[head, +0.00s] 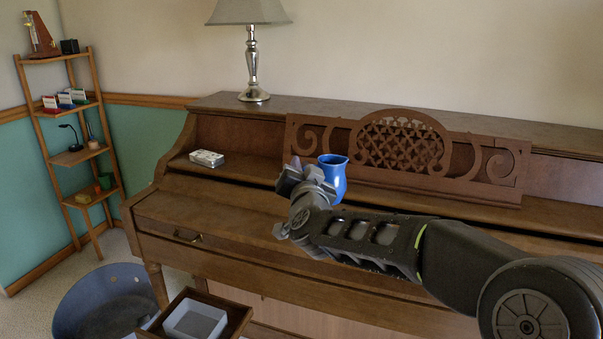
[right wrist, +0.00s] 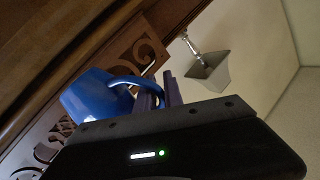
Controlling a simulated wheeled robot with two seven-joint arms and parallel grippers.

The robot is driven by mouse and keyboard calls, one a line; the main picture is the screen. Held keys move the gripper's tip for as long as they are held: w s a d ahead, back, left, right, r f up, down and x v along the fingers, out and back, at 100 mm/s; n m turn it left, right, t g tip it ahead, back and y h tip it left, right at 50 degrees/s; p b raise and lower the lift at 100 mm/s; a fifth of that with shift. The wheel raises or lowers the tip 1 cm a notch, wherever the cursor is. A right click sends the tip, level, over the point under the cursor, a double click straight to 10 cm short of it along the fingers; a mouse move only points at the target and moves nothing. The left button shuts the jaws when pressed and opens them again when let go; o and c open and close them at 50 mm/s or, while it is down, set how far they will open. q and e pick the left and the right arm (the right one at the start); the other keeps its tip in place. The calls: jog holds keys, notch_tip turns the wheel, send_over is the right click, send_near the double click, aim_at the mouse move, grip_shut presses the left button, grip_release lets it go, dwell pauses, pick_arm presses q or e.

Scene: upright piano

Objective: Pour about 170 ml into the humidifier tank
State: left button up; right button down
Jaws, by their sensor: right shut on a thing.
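A blue jug (head: 332,180) is in the head view, in front of the piano's music desk. It looks about upright. My right gripper (head: 308,174) is shut on the jug's handle, at the left side of the jug. In the right wrist view the jug (right wrist: 88,97) and its looped handle show close to the fingers (right wrist: 158,95). The inside of the jug is hidden. An open pale grey box (head: 195,322), possibly the humidifier tank, sits in a wooden tray at the bottom edge of the head view. My left gripper is not in view.
The upright piano (head: 250,225) fills the middle. A small tin (head: 206,158) lies on its ledge and a lamp (head: 252,60) stands on top. A blue-grey tub (head: 105,300) stands on the floor at lower left. A ladder shelf (head: 75,158) stands against the left wall.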

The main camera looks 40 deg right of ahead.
jog(key=a+f+n+y, duration=0.4)
jog(key=a+f+y, duration=0.3)
jog(key=a, duration=0.5)
jog(key=a+f+n+t+y, duration=0.1)
jog(key=a+f+n+y, duration=0.4)
jog(key=a+f, duration=0.5)
jog(key=shift+s+a+f+t+y, duration=0.2)
jog(key=shift+s+a+t+y, duration=0.1)
jog(key=shift+a+y, duration=0.8)
